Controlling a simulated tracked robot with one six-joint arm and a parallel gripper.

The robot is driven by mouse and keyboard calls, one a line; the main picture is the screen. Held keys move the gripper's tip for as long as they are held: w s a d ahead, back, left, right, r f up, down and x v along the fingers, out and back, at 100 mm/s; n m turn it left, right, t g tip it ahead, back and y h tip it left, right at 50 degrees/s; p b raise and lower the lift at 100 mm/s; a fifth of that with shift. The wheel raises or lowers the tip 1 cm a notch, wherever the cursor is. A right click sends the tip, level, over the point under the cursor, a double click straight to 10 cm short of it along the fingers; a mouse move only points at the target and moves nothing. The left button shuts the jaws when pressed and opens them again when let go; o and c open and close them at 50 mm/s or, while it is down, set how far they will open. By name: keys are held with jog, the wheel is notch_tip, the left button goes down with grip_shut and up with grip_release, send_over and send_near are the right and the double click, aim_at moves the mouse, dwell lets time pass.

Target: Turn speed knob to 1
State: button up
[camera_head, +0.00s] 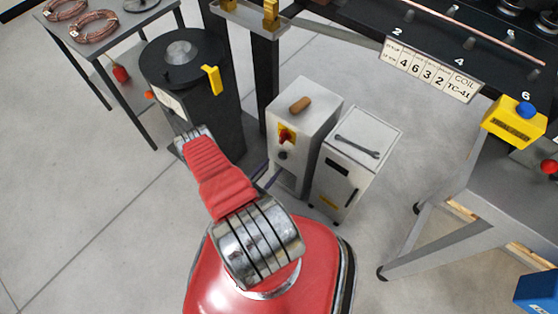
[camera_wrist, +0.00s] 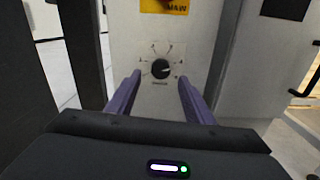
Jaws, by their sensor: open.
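The speed knob (camera_wrist: 161,69) is a round black dial on the light front panel of a cabinet, with printed marks around it. My gripper (camera_wrist: 159,88) is open, with its two purple fingers to the left and right of the knob and a gap on each side; I cannot tell its exact distance from the panel. In the head view the knob (camera_head: 282,155) is a small dark spot below a red switch (camera_head: 286,135) on the grey cabinet (camera_head: 312,112). My gripper (camera_head: 268,177) shows only partly there, low before the cabinet. The numbers around the dial are too small to read.
A white cabinet (camera_head: 362,150) with a wrench (camera_head: 357,146) on top stands right beside the grey one. A black drum (camera_head: 190,75) and a dark post stand to the left. A yellow label (camera_wrist: 165,6) is above the knob.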

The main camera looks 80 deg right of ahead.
aim_at(281, 158)
jog(key=shift+x, duration=3)
jog(key=c, duration=1)
jog(key=shift+a, duration=0.15)
jog(key=shift+c, duration=0.3)
